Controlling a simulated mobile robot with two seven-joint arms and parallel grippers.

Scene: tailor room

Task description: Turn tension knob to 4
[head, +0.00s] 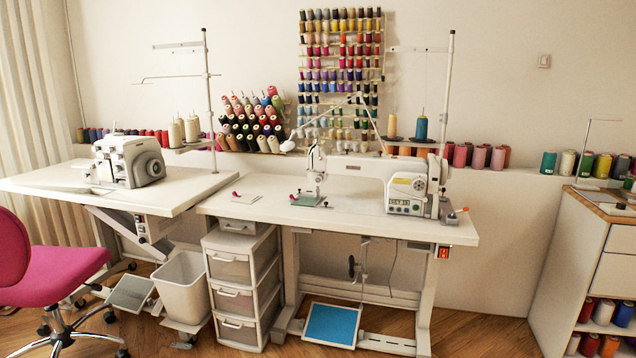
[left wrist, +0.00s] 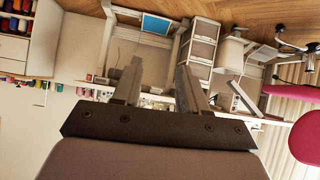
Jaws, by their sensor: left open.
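A white sewing machine (head: 360,175) stands on a white table (head: 270,208) against the wall in the head view. Its needle head (head: 317,165) is at its left end, and a control panel (head: 403,206) is at its right end. The tension knob and its numbers are too small to make out. My left gripper (left wrist: 158,68) is open and empty in the left wrist view, which is upside down. It is well short of the machine, and its fingers and mount cover part of the table area. My right gripper is in neither view.
A serger (head: 130,160) stands on the left table (head: 160,198). A pink chair (head: 50,270), a white bin (head: 183,285) and a drawer unit (head: 240,285) crowd the floor at left. A cabinet (head: 600,260) stands at right. Thread stands rise behind both machines.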

